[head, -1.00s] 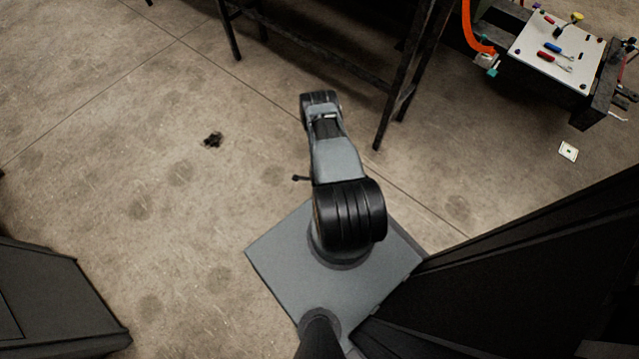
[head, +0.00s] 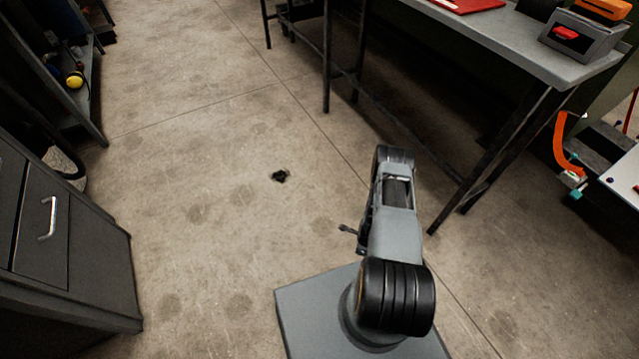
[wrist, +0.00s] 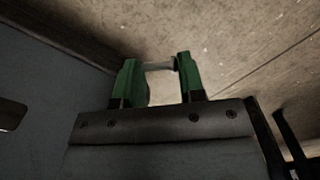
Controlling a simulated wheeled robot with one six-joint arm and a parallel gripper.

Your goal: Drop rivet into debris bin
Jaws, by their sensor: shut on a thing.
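In the wrist view my gripper (wrist: 157,70) has two green fingers. They are shut on a small grey cylindrical rivet (wrist: 159,66), which spans the gap between the fingertips. The floor lies beyond it. In the head view my arm is folded over my base, and its fingers and the rivet are hidden. I cannot make out a debris bin in either view.
A dark cabinet (head: 95,240) with a drawer handle stands at left, and a shelf (head: 60,75) behind it. A long workbench (head: 500,35) crosses the upper right. A dark scrap (head: 279,176) lies on the floor.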

